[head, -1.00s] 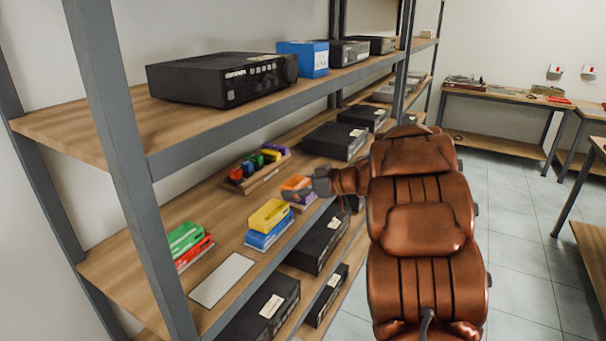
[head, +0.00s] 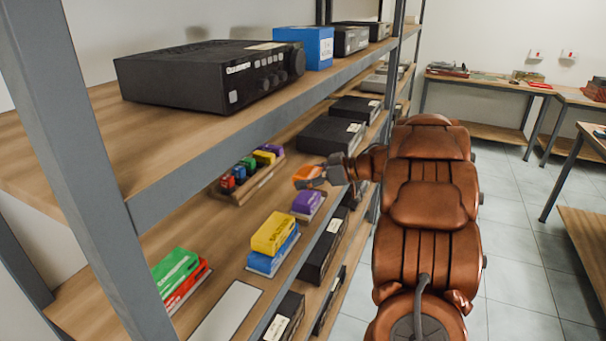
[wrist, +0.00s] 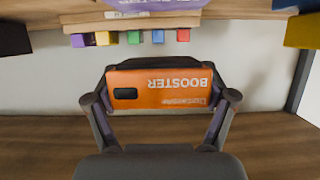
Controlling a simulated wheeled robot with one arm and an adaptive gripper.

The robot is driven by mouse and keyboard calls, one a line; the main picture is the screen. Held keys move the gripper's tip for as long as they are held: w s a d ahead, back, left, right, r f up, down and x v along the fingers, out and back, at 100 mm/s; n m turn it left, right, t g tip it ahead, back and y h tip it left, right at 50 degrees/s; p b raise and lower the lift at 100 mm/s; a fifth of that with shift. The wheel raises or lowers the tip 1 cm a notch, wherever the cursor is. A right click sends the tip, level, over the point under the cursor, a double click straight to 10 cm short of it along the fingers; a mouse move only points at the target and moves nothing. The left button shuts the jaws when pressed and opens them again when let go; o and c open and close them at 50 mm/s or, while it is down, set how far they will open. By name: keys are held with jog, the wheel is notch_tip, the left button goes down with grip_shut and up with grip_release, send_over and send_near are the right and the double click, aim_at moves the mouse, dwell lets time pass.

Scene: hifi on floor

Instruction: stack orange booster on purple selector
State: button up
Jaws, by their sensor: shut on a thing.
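The orange booster (head: 307,174) is held in my gripper (head: 318,176), above the lower shelf board. In the wrist view the booster (wrist: 160,84) sits between the two fingers of my gripper (wrist: 160,92), its lettering upside down. The purple selector (head: 307,202) lies on the shelf near its front edge, on top of a pale, thin piece. In the head view a small gap shows between the booster and the selector. The selector (wrist: 155,4) is cut off at the top of the wrist view, apart from the booster.
A yellow box on a blue one (head: 273,238) stands just nearer than the selector. A wooden rack (head: 240,192) of small coloured blocks is behind. Green and red boxes (head: 179,275) and a white card (head: 226,312) lie nearer. The upper shelf (head: 215,130) overhangs.

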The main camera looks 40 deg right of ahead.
aim_at(308, 197)
jog(key=shift+a+f+b, duration=0.2)
jog(key=shift+f+b, duration=0.4)
jog(key=shift+b, duration=0.15)
jog(key=shift+f+b, duration=0.9)
jog(key=shift+b, duration=0.45)
jog(key=shift+d+p, duration=0.1)
jog(key=shift+p, duration=0.55)
jog(key=shift+f, duration=0.55)
dwell(1.1)
jog(key=o, duration=1.1)
jog(key=v, duration=1.2)
